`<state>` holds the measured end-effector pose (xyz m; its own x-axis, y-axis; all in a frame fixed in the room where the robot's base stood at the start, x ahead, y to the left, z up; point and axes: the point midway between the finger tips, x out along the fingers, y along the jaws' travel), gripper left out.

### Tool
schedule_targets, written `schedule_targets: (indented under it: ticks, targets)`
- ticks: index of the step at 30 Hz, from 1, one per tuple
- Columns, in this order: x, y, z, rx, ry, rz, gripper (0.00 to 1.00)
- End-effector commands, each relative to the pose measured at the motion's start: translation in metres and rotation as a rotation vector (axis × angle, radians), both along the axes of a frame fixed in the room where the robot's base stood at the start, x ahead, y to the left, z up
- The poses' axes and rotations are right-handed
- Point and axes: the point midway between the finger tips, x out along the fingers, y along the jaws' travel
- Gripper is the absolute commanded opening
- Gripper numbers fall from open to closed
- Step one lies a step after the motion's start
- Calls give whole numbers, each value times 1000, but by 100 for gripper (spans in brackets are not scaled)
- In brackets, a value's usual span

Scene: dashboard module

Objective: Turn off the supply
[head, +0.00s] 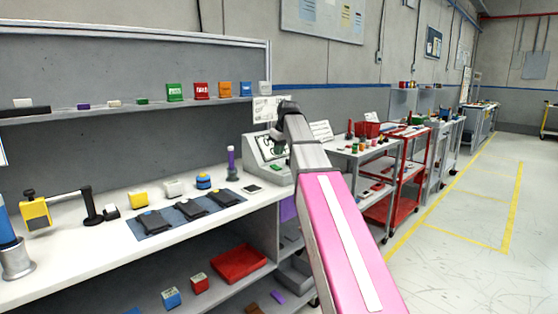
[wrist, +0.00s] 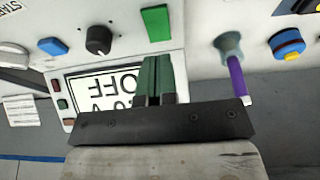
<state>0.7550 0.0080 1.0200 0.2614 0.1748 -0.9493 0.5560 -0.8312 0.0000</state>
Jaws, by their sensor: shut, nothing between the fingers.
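The supply (head: 255,153) is a light grey console with a sloped front at the right end of the bench. In the wrist view its display (wrist: 88,92) appears upside down and reads OFF, with a partly hidden voltage line. Around the display are a black round knob (wrist: 98,40), a blue button (wrist: 52,46), a green rectangular piece (wrist: 157,22) and small side buttons (wrist: 57,85). My gripper (wrist: 157,62) is shut and empty, over one edge of the display and covering part of it. In the head view my arm hides part of the supply.
A purple-handled tool (head: 231,163) stands left of the supply, and a blue and yellow button (head: 203,181) is farther left. A dark blue mat (head: 150,226) with black pieces lies on the bench (head: 75,268). A shelf (head: 130,105) with coloured blocks runs above.

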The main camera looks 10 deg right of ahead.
Motion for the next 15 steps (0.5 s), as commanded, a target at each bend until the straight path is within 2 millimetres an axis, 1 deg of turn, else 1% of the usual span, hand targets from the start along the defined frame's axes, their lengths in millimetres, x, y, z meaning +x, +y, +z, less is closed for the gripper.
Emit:
schedule_targets:
  ticks: [1, 6, 12, 15]
  targets:
    - [-7, -5, 9, 0, -2, -3, 0]
    - [-23, -15, 37, 0, -2, -3, 0]
    - [-36, -24, 61, 0, -1, -1, 0]
    - [-40, -27, 68, 0, 0, -1, 0]
